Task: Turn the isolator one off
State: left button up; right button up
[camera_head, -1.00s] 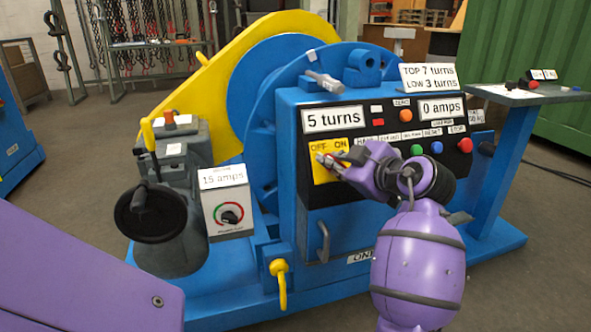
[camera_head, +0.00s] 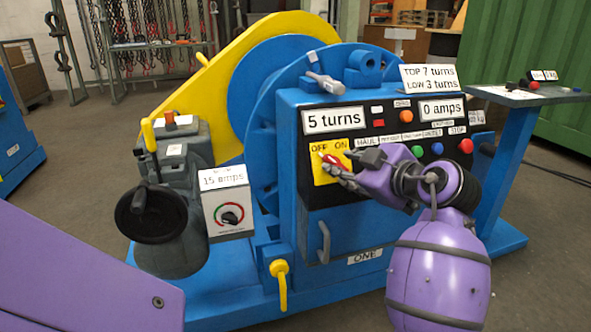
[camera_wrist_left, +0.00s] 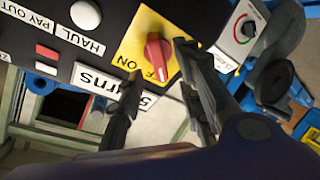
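The isolator one is a red handle (camera_head: 332,160) on a yellow plate (camera_head: 320,175) marked OFF at left and ON at right, on the black panel. In the head view the handle slants, its upper-left end toward OFF. In the left wrist view the red handle (camera_wrist_left: 157,58) shows between the fingertips, and its lower end is close to the partly covered OFF lettering. My left gripper (camera_head: 345,170) is at the plate; in the left wrist view its fingers (camera_wrist_left: 158,66) are apart. I cannot tell whether a finger touches the handle. My right gripper is out of view.
Coloured push buttons (camera_head: 437,148) sit right of the plate. Below left is a grey box (camera_head: 228,210) with a dial. A side table (camera_head: 520,98) stands at right.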

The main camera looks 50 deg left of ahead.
pick_arm(q)
jog(key=v, duration=0.8)
